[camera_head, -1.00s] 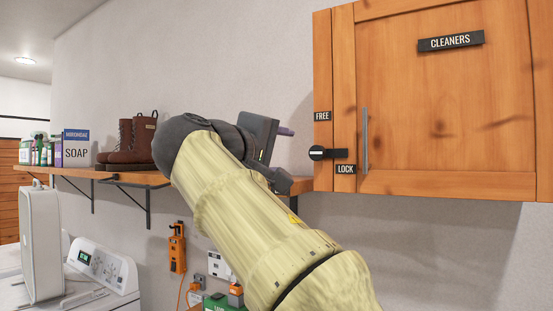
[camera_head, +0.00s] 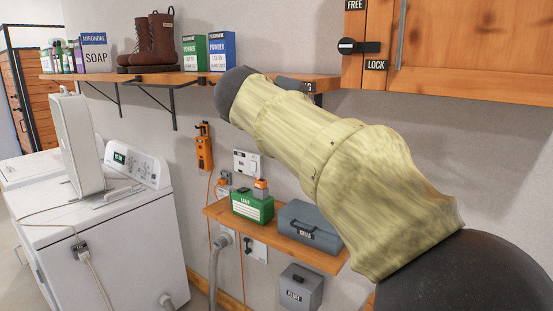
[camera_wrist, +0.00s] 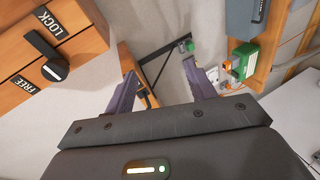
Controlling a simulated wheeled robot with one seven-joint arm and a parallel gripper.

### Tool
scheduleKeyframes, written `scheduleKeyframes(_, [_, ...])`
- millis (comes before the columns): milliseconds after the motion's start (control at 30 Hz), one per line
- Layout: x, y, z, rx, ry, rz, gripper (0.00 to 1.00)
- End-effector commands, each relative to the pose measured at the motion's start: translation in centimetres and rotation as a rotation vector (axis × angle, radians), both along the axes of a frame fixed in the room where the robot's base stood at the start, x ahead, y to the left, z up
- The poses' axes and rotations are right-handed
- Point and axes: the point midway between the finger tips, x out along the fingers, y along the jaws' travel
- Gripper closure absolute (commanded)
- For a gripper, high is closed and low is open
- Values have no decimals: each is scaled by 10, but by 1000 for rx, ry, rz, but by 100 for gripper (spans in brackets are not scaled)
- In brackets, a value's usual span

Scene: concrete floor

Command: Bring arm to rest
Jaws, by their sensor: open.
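My arm, in a pale yellow cover, reaches across the middle of the head view toward the upper shelf. My gripper is mostly hidden behind the arm there. In the wrist view my gripper (camera_wrist: 160,88) is open, with two purple-grey fingers apart and nothing between them. Beyond the fingers are the grey wall and a black shelf bracket (camera_wrist: 165,55). The wooden cabinet (camera_head: 470,50) is at the upper right of the head view. Its black knob (camera_head: 347,46) sits between the FREE and LOCK labels; it also shows in the wrist view (camera_wrist: 55,68).
The upper shelf (camera_head: 190,78) holds boots (camera_head: 155,40), powder boxes (camera_head: 221,50) and a soap box (camera_head: 95,52). A lower shelf (camera_head: 300,252) carries a green box (camera_head: 252,206) and a grey case (camera_head: 309,226). A white washer (camera_head: 110,235) stands at left.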

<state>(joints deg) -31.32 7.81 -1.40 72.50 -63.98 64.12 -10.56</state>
Motion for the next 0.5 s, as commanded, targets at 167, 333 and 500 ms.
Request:
scheduleKeyframes(167, [4,-20,-97,134,198,16,45])
scheduleKeyframes(333, [-16,-40,-186,310,358,-18,45])
scheduleKeyframes(500, [-56,-61,-264,518,481,-109,45])
